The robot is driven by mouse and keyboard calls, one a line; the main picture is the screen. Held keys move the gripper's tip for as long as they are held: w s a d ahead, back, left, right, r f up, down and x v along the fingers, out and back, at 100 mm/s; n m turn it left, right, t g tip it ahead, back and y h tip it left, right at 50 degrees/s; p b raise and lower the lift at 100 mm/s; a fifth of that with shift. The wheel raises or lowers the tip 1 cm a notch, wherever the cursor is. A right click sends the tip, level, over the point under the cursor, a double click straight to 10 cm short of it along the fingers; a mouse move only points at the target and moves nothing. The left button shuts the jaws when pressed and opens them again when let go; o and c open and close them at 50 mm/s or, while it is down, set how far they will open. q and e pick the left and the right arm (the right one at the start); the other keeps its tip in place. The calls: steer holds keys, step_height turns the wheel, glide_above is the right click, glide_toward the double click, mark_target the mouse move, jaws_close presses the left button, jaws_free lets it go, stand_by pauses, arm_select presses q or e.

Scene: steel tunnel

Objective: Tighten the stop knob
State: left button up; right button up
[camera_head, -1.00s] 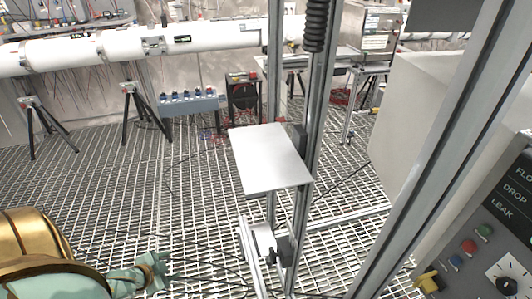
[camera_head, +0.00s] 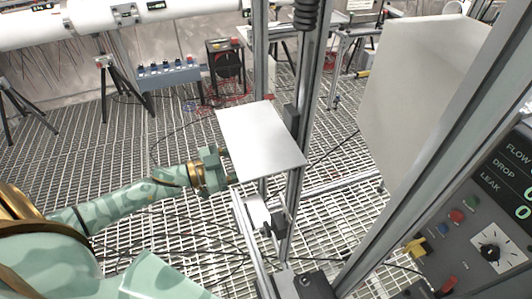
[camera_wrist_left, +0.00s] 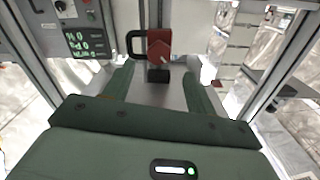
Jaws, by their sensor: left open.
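A black knob (camera_head: 275,228) sits on a small bracket low on the upright metal frame, below a flat white plate (camera_head: 262,140). I cannot tell for certain that it is the stop knob. My left gripper (camera_head: 229,166) is at the left edge of the plate, above and left of the knob; its fingertips are partly hidden by the plate. My right gripper is not in view.
A control panel (camera_head: 470,245) with coloured buttons, a dial and green digits stands at the right. Tripods (camera_head: 112,85) and a blue-grey box (camera_head: 168,76) stand behind. The grated floor at left is largely clear.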

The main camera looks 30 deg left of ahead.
arm_select(q)
steer(key=x, duration=0.6)
steer(key=shift+s, duration=0.1)
steer(key=shift+d, duration=0.1)
steer(key=c, duration=1)
